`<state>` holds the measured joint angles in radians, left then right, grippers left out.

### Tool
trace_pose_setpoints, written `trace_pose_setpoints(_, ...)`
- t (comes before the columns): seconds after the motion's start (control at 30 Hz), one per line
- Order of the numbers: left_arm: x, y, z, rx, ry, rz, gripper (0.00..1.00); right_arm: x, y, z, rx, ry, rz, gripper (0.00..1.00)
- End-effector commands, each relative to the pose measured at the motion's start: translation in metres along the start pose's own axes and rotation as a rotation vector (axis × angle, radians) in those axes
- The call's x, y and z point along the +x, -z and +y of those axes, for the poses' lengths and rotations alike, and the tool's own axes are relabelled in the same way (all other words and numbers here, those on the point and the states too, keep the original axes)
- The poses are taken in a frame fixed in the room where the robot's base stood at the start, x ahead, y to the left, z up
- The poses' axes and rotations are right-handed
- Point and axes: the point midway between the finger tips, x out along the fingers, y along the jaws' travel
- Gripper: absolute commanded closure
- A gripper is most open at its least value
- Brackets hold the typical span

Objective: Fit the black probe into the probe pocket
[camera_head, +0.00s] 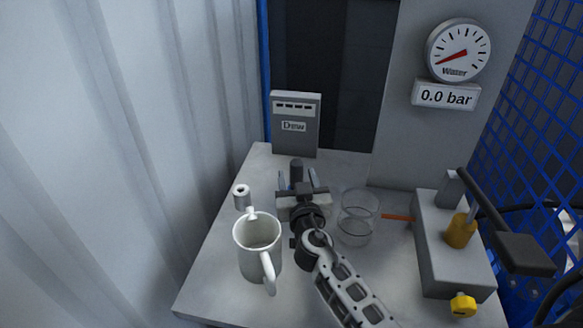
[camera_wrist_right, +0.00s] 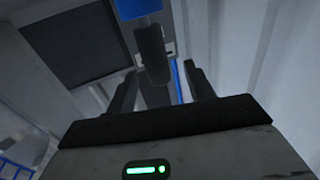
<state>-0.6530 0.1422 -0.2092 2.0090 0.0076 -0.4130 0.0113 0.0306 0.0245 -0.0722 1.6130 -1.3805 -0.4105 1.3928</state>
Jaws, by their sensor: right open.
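The black probe (camera_head: 296,170) is a short dark cylinder rising near the middle of the table in the head view. In the right wrist view the dark cylinder (camera_wrist_right: 152,55) shows just past and between the fingers, with a gap on both sides. My right gripper (camera_head: 297,186) is open around or just short of the probe; I cannot tell how deep the probe sits between the fingers, and they do not grip it. The gripper hides the lower part of the probe. I cannot clearly make out the probe pocket. My left gripper is not in view.
A grey block with yellow fittings (camera_head: 447,255) is at right. A grey "Dew" box (camera_head: 296,140) stands behind.

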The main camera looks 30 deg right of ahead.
Motion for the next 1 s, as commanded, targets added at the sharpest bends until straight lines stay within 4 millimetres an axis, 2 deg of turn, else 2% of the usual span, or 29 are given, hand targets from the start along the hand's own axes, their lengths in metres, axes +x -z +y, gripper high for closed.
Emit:
trace_pose_setpoints(0.4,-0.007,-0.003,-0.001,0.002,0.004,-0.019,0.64,0.053,0.002,0.003,-0.001,0.0,0.001,0.47)
trace_pose_setpoints(0.7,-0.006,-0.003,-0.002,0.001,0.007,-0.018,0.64,0.059,0.001,0.003,0.001,0.0,0.0,0.47)
trace_pose_setpoints(0.73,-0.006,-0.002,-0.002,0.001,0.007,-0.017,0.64,0.059,0.001,0.003,0.001,0.0,0.0,0.5)
trace_pose_setpoints(0.9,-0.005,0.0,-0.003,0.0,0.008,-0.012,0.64,0.059,0.001,0.003,0.001,0.0,0.0,0.97)
trace_pose_setpoints(1.0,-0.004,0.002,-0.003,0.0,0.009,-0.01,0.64,0.059,0.001,0.003,0.001,0.0,0.001,0.97)
